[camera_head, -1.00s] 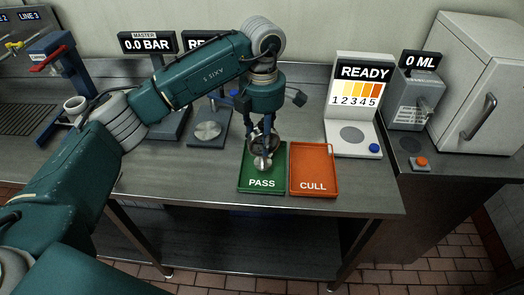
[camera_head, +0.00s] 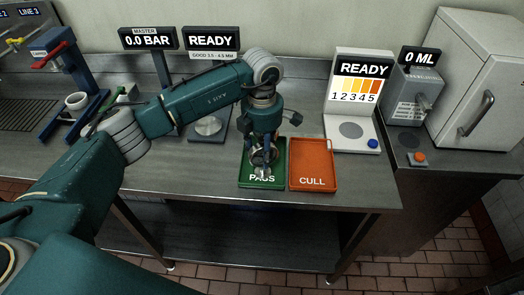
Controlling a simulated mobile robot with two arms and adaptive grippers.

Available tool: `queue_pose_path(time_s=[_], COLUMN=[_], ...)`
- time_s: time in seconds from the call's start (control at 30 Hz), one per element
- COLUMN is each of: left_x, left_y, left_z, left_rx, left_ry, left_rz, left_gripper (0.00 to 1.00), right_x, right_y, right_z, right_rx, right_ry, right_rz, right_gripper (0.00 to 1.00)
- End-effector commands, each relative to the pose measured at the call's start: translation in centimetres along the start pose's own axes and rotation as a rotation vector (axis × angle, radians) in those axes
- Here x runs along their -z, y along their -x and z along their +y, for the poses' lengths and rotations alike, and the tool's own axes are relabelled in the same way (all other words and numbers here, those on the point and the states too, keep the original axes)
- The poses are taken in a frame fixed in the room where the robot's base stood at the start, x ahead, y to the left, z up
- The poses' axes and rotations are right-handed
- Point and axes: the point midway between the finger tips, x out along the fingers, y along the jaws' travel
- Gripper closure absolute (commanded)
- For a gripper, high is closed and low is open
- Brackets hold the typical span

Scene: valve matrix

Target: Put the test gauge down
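The test gauge, a small round metal piece with a short stem (camera_head: 262,171), is over the green PASS tray (camera_head: 273,183). My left gripper (camera_head: 262,158) points down over this tray with its dark fingers on either side of the metal piece, and looks shut on it. The stem covers part of the PASS lettering. I cannot tell whether the metal piece touches the tray floor, and the fingers hide part of it. My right gripper is not in view.
The orange CULL tray (camera_head: 313,184) stands empty just right of the green one. The counter's front edge is close to the trays.

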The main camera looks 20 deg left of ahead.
Motion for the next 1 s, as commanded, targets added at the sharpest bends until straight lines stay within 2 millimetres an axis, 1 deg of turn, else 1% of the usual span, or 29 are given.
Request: queue_pose_path(time_s=[0.27,0.37,0.47,0.57,0.8,0.9,1.0], left_x=[0.0,0.0,-0.1,-0.1,-0.1,0.0,0.0], left_y=[0.1,0.5,1.2,3.0,8.3,10.0,11.3], left_z=[0.0,0.0,0.1,0.1,0.1,0.1,0.1], left_rx=[0.000,0.000,-0.004,-0.005,-0.004,-0.003,-0.002], left_ry=[0.000,0.001,0.000,0.000,0.000,0.001,0.001], left_rz=[0.001,0.000,-0.002,-0.003,-0.003,-0.002,-0.001], left_gripper=[0.49,0.49,0.49,0.49,0.49,0.49,0.49], right_x=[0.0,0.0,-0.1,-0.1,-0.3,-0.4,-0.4], right_y=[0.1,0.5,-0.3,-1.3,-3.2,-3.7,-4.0], right_z=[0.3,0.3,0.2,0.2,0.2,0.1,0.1], right_rx=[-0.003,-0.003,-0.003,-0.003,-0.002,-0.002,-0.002], right_ry=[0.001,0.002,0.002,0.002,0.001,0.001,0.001], right_rz=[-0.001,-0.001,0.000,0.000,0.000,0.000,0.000], right_gripper=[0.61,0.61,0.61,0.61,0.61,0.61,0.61])
